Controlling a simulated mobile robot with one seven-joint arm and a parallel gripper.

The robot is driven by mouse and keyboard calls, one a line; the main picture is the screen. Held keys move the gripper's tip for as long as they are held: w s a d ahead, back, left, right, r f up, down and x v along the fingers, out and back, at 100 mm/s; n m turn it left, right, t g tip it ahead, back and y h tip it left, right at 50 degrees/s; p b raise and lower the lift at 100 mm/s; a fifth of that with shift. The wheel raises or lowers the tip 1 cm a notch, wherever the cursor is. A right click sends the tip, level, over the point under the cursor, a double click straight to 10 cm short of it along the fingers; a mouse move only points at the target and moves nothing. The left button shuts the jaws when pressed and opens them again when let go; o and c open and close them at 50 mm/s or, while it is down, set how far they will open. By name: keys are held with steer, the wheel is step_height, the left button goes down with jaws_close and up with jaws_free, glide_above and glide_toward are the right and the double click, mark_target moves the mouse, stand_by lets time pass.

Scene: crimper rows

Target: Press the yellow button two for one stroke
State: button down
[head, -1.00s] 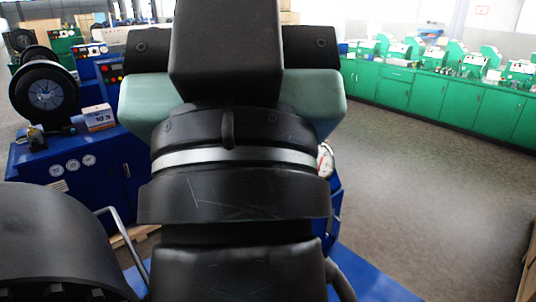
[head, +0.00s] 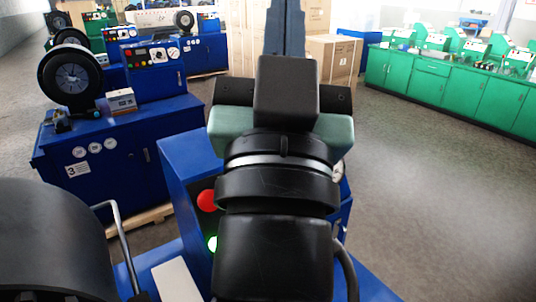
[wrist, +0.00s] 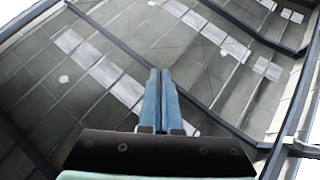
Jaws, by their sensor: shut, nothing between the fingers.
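I cannot make out a yellow button two for certain. Close by, a blue machine (head: 183,165) shows a red button (head: 208,200) and a lit green button (head: 213,243), partly covered by my arm; any button between or behind it is hidden. My gripper (wrist: 161,72) is shut and empty in the wrist view, its blue fingers pointing up at the ceiling. In the head view my arm stands upright in front of the machine, and the gripper is well above the buttons, touching nothing.
A blue machine marked 3 (head: 113,165), with gauges and a black wheel (head: 70,76), stands at the left. Cardboard boxes (head: 333,60) are stacked behind my arm. Green cabinets (head: 435,85) line the right back. The grey floor (head: 430,190) at the right is clear.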

steer(key=w+f+m+g+h+p, duration=0.1)
steer(key=w+f+m+g+p, duration=0.1)
steer(key=w+f+g+p, duration=0.4)
step_height(320, 180, down, 27)
steer(key=s+d+m+g+h+p, duration=0.1)
steer(key=g+p, duration=0.3)
steer(key=p, duration=0.1)
steer(key=shift+d+g+p, duration=0.35)
steer(key=shift+d+g, duration=0.05)
steer(key=w+a+f+b, duration=0.4)
steer(key=w+b, duration=0.2)
steer(key=shift+a+f+b, duration=0.15)
steer(key=shift+f+b, duration=0.15)
steer(key=shift+f, duration=0.05)
steer(key=shift+s, duration=0.1)
steer(key=shift+a+f, duration=0.1)
steer(key=shift+f, duration=0.05)
stand_by(0.3)
